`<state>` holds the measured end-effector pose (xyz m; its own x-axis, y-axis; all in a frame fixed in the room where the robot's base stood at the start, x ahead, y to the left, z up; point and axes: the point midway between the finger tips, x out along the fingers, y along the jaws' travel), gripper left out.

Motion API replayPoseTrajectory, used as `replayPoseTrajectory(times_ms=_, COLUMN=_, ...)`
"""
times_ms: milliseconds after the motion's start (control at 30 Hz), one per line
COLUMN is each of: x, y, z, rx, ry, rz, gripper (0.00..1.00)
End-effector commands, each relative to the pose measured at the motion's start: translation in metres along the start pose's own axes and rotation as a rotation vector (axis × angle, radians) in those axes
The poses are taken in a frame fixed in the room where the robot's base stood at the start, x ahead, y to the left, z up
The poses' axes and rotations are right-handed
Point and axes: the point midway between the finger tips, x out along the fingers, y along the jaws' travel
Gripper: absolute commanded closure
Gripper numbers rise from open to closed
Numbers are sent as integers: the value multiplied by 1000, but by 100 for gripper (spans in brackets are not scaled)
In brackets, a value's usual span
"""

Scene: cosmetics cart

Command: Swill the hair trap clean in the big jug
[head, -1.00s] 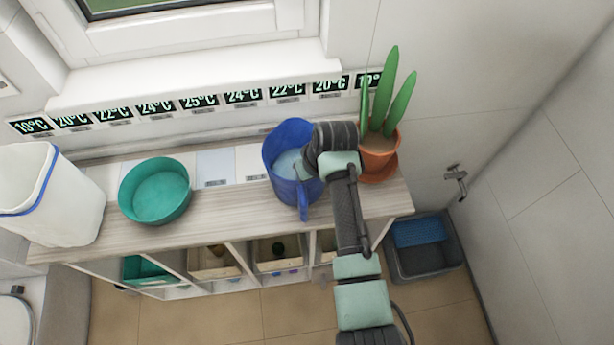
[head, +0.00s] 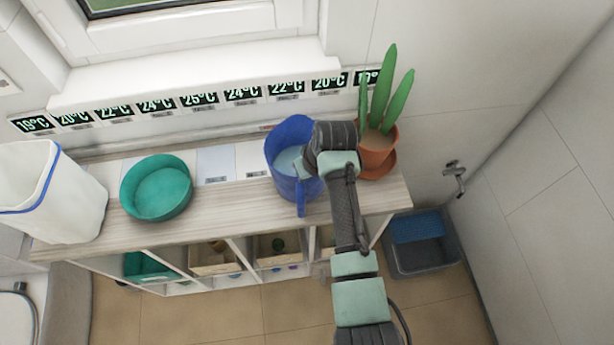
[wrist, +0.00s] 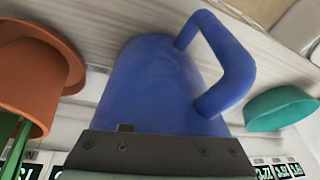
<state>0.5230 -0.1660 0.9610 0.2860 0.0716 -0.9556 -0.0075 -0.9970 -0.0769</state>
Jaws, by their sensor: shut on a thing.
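The big blue jug (head: 281,178) stands upright on the wooden cart top, with pale water showing inside and its handle toward the front. In the wrist view the jug's outer wall (wrist: 150,85) and handle fill the middle. My gripper (head: 314,160) is at the right side of the jug's mouth, its fingers hidden from the head camera. Only its dark mount shows along the bottom of the wrist view. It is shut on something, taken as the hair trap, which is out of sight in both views.
A terracotta plant pot (head: 377,160) stands close to the right of my gripper. A green bowl (head: 157,205) and a white bin (head: 62,200) stand to the left. Number cards line the wall behind. A grey tub (head: 425,262) is on the floor at right.

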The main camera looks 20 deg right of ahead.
Motion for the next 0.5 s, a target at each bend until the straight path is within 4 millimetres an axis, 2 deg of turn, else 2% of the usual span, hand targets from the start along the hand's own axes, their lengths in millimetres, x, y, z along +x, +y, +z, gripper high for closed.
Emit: replayPoseTrajectory(times_ms=500, x=1, y=-2, z=4, rx=1, ry=-6, rz=-2, gripper=100)
